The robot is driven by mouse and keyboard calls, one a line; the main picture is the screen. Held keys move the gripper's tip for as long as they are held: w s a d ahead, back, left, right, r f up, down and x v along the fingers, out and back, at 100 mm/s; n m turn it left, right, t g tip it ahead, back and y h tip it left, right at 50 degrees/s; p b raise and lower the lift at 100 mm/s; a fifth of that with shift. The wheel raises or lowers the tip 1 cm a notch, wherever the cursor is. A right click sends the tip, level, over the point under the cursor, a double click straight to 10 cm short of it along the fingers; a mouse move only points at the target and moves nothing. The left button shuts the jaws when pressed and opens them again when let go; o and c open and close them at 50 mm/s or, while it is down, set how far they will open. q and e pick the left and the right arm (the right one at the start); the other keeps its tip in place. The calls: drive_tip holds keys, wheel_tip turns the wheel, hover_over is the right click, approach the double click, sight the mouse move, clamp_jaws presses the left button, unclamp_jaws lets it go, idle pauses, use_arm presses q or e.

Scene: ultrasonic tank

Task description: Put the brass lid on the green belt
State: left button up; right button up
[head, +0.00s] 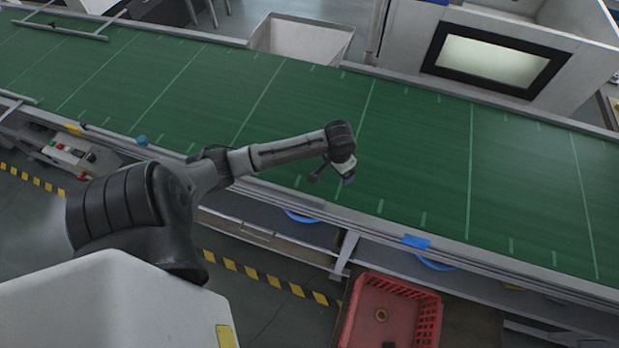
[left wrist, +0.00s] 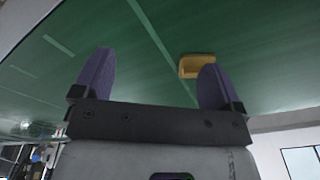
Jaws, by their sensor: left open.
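The green belt (head: 420,140) runs across the head view and also fills the upper part of the left wrist view (left wrist: 60,20). My left gripper (head: 345,176) hangs over the belt's near half, small and partly hidden by its own wrist. In the left wrist view its two fingers (left wrist: 155,82) are wide apart with nothing between them. A brass-yellow piece (left wrist: 197,66), which looks like the brass lid, shows against the belt beyond the right-hand finger, apart from it. I cannot make it out on the belt in the head view. My right gripper is not in view.
A red crate (head: 430,318) stands below the belt's near edge, with a small brownish ring (head: 381,314) in it. A white bin (head: 300,42) and a cabinet with a black-framed window (head: 495,58) stand behind the belt. The belt's right part is clear.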

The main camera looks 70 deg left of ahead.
use_arm(q)
drive_tip(key=shift+m, duration=0.9)
drive_tip(key=s+d+f, duration=0.1)
drive_tip(key=d, duration=0.1)
drive_tip(key=s+d+f, duration=0.1)
drive_tip(key=s+d, duration=0.1)
drive_tip(key=d, duration=0.1)
drive_tip(key=s+d+f, duration=0.1)
drive_tip(key=d, duration=0.1)
drive_tip(key=shift+s+d+f, duration=0.1)
drive_tip(key=shift+s+d, duration=0.15)
drive_tip(key=shift+s, duration=0.05)
drive_tip(key=s+d+r+m+t, duration=0.1)
drive_tip(key=s+d+r, duration=0.1)
drive_tip(key=s+d, duration=0.5)
drive_tip(key=s+d+r+m+t, duration=0.1)
drive_tip(key=s+d+r, duration=0.1)
drive_tip(key=s+d, duration=0.6)
drive_tip(key=shift+d+r+m+h, duration=0.15)
drive_tip(key=shift+r+m+h, duration=0.15)
drive_tip(key=shift+m+h, duration=0.1)
drive_tip(key=shift+f, duration=0.1)
